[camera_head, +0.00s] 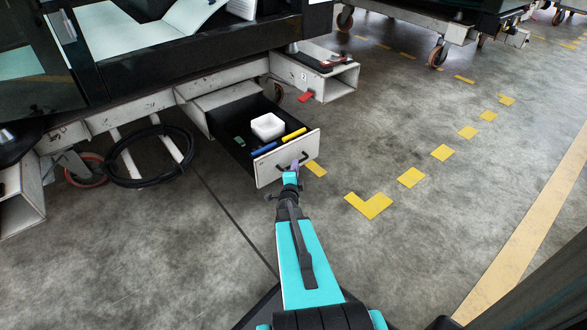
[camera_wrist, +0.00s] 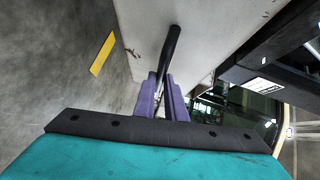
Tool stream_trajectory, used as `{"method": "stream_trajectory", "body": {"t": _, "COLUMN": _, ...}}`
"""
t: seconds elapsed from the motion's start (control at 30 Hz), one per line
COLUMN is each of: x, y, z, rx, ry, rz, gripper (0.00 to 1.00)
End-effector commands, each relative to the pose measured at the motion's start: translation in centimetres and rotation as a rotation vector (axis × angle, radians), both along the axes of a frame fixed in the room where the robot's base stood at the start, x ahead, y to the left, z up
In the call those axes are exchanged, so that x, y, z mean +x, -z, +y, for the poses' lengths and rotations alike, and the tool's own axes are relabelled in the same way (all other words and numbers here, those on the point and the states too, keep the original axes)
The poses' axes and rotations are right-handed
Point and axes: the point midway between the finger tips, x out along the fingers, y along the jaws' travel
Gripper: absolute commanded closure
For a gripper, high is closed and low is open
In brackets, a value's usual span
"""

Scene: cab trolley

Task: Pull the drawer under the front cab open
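The drawer (camera_head: 284,172) under the front cab (camera_head: 160,50) stands pulled out, with its light front panel facing my arm. Inside it are a white bowl (camera_head: 267,126), a yellow item (camera_head: 294,135), a blue item (camera_head: 264,149) and a small green item (camera_head: 239,142). The black drawer handle (camera_head: 304,155) is on the front panel. My gripper (camera_head: 295,167) is at this handle. In the wrist view, the purple fingers of my gripper (camera_wrist: 162,98) are close together on either side of the dark handle bar (camera_wrist: 171,52). The fingertip contact is partly hidden.
A black cable coil (camera_head: 148,181) hangs left of the drawer, near a caster wheel (camera_head: 86,169). A hollow white beam (camera_head: 341,85) juts out to the right, with a red piece (camera_head: 306,97) beside it. Floor with yellow marks (camera_head: 369,205) is clear to the right.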

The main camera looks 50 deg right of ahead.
Motion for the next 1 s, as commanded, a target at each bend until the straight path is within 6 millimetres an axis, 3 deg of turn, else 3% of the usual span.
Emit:
{"method": "stream_trajectory", "body": {"t": 0.03, "x": -0.4, "y": -0.1, "z": -0.5, "rx": -0.001, "ry": 0.013, "rz": -0.007, "gripper": 0.84}}
{"method": "stream_trajectory", "body": {"t": 0.13, "x": -0.2, "y": -0.1, "z": -0.3, "rx": -0.001, "ry": 0.009, "rz": -0.006, "gripper": 0.71}}
{"method": "stream_trajectory", "body": {"t": 0.57, "x": -0.1, "y": -0.1, "z": 0.4, "rx": 0.000, "ry": 0.001, "rz": -0.004, "gripper": 0.71}}
{"method": "stream_trajectory", "body": {"t": 1.0, "x": -2.5, "y": -0.9, "z": 4.0, "rx": 0.000, "ry": 0.000, "rz": -0.003, "gripper": 0.71}}
